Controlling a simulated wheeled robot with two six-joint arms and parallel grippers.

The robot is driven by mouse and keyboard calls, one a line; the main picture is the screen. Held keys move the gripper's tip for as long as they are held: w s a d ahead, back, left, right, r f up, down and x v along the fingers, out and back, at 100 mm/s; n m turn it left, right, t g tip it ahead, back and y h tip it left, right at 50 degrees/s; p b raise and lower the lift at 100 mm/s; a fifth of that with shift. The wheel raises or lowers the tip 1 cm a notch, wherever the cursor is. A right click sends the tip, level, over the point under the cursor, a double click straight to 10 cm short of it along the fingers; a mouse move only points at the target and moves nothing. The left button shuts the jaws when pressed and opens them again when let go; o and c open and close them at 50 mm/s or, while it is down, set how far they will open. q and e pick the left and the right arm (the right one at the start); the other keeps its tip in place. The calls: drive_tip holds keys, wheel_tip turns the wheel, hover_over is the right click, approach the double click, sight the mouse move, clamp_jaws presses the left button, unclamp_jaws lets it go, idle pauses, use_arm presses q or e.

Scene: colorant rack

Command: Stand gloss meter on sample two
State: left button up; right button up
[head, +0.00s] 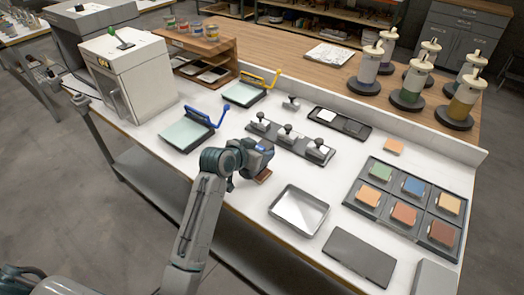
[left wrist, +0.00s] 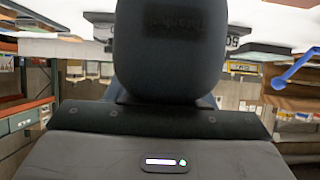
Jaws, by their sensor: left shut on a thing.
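My left gripper (head: 250,178) reaches down over the white bench, left of the metal pan. It is shut on a small brown-sided piece (head: 263,176), mostly hidden by the gripper, so I cannot tell for sure what it is. The left wrist view is largely filled by dark housing. A dark tray at right holds colour samples: green (head: 380,170), blue (head: 413,187), peach (head: 447,204), orange (head: 368,195), rust (head: 403,214) and brown (head: 442,233). I cannot tell which is sample two. My right gripper is not in view.
A metal pan (head: 299,210) and a flat dark plate (head: 358,257) lie right of the gripper. Behind it stands a rack of knobbed tools (head: 286,137). Two glass-topped plates with blue (head: 207,117) and yellow (head: 262,77) handles lie at left. A loose peach tile (head: 393,146) lies behind the samples.

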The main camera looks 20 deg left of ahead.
use_arm(q)
drive_tip(key=shift+w, duration=0.85)
wheel_tip(320, 180, down, 3)
drive_tip(key=shift+r+p, duration=0.1)
drive_tip(key=shift+p, duration=0.8)
drive_tip(key=shift+f, duration=0.6)
drive_tip(key=o, duration=1.3)
